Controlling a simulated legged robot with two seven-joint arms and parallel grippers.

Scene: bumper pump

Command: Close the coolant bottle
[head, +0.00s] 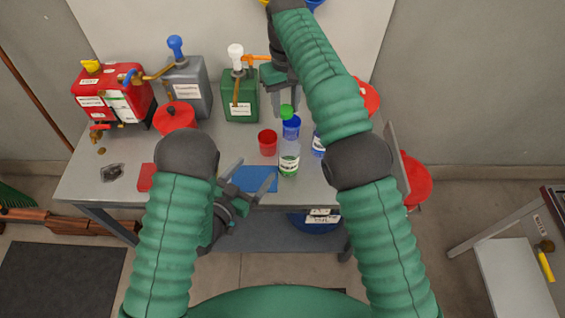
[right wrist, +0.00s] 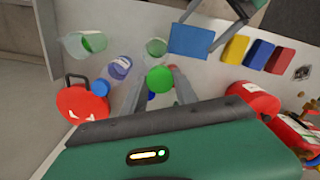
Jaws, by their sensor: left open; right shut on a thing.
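The coolant bottle (head: 289,160) is clear with green liquid and a label, and stands upright near the table's front edge. In the right wrist view it (right wrist: 156,47) shows from above, beyond my fingertips. My right gripper (head: 287,106) reaches down from the top of the head view and is shut on a green cap (head: 286,111). The cap (right wrist: 160,79) sits between the fingers in the right wrist view, apart from the bottle. My left gripper (head: 251,178) is open and empty, low over the blue mat (head: 258,173), left of the bottle.
A red cup (head: 267,143) stands left of the bottle, and a blue object (head: 291,127) is behind it. A blue bottle (head: 318,144) is to the right. Another clear bottle with green (right wrist: 85,43) shows in the right wrist view. Several canisters line the back.

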